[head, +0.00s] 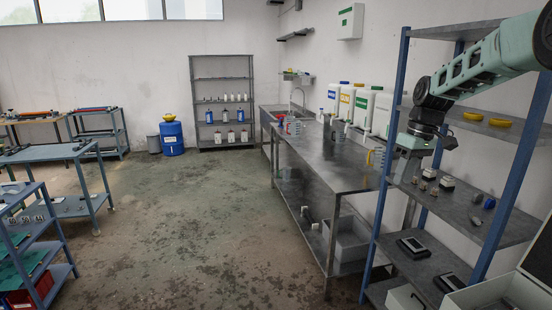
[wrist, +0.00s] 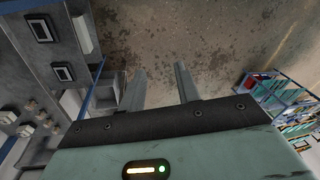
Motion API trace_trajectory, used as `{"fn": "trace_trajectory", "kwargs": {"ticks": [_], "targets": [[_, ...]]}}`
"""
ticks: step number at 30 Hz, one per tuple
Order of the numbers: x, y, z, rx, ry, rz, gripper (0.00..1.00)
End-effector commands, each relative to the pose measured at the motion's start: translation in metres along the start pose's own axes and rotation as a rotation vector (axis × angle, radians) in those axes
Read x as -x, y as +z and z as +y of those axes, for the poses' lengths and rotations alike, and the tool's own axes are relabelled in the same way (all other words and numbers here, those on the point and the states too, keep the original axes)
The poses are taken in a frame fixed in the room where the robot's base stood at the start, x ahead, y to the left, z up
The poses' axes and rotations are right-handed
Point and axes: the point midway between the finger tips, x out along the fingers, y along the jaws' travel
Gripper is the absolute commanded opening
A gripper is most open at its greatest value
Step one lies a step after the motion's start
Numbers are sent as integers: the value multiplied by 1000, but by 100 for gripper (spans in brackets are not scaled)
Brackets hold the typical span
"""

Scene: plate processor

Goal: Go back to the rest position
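My gripper (wrist: 161,78) shows in the wrist view with its two fingers apart and only bare floor visible between them. It is open and empty. In the head view my arm reaches in from the upper right, and its hand points down beside the blue-posted shelf rack (head: 393,110), in front of the rack's left side. The fingers are hard to make out there. No object is held.
The rack holds yellow rolls (head: 500,122), small parts and dark framed devices (head: 413,246). A steel bench (head: 330,165) with white canisters (head: 346,102) stands behind. Blue workbenches (head: 45,152) are at left, a blue barrel (head: 172,138) farther back. The middle floor (head: 200,220) is clear.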

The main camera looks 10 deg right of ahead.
Motion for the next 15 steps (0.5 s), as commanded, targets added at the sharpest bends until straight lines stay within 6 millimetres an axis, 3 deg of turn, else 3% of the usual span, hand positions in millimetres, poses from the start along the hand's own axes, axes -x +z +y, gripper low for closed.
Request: {"fn": "trace_trajectory", "kwargs": {"ticks": [1,5,8,12,15], "targets": [[-18,-3,-38,30,-5,-8,33],[-49,3,-128,81,-10,-26,33],[-74,23,-194,120,-8,-42,33],[-111,72,-276,180,5,-66,33],[-138,120,-322,221,22,-79,33]]}}
